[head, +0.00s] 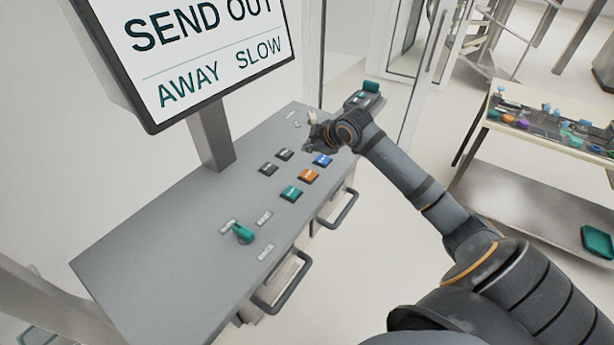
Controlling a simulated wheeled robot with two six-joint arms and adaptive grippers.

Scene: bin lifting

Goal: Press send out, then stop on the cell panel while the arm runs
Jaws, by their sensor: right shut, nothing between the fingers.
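The cell panel (190,232) is a grey slanted desk with several square buttons. A blue button (322,160), an orange button (309,175) and a teal button (292,193) form one row. Two dark buttons (276,161) lie to their left. Their labels are too small to read. A screen (200,45) above the panel reads "SEND OUT" and "AWAY SLOW". My right gripper (309,147) is shut and empty over the far part of the panel, just beyond the blue button. I cannot tell whether it touches the surface. My left gripper is not in view.
A teal selector knob (243,234) stands on the panel's near part. Dark handles (281,284) stick out from the panel's front. A cart (548,125) with several small coloured items stands at the right, with a teal item (598,241) on its lower shelf. Open floor lies between.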

